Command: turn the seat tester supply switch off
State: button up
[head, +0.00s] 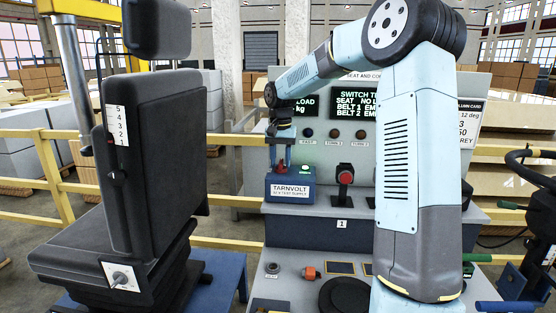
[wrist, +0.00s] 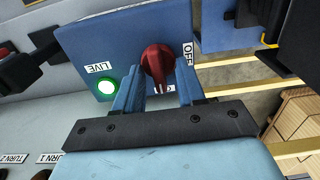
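The seat tester supply is a blue box labelled TARNVOLT (head: 290,190); its top panel (wrist: 110,45) fills the middle of the wrist view. A red rotary switch knob (wrist: 157,62) sits on it, its white mark towards the bottom of the picture, near a partly hidden label. The OFF label (wrist: 187,53) is right of the knob. A green lamp (wrist: 106,87) glows beside the LIVE label. My gripper (wrist: 158,80) has its blue fingers on both sides of the knob and looks shut on it. In the head view my gripper (head: 281,150) is above the box.
A red-topped switch (head: 345,174) stands right of the box. The console (head: 310,135) with displays and lamps rises behind. A black seat (head: 150,150) stands at left. Buttons and a round black pad (head: 345,295) lie on the lower shelf.

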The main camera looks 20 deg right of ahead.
jog(key=shift+c, duration=0.4)
jog(key=c, duration=0.6)
jog(key=shift+a, duration=0.2)
grip_shut()
jog(key=shift+d, duration=0.1)
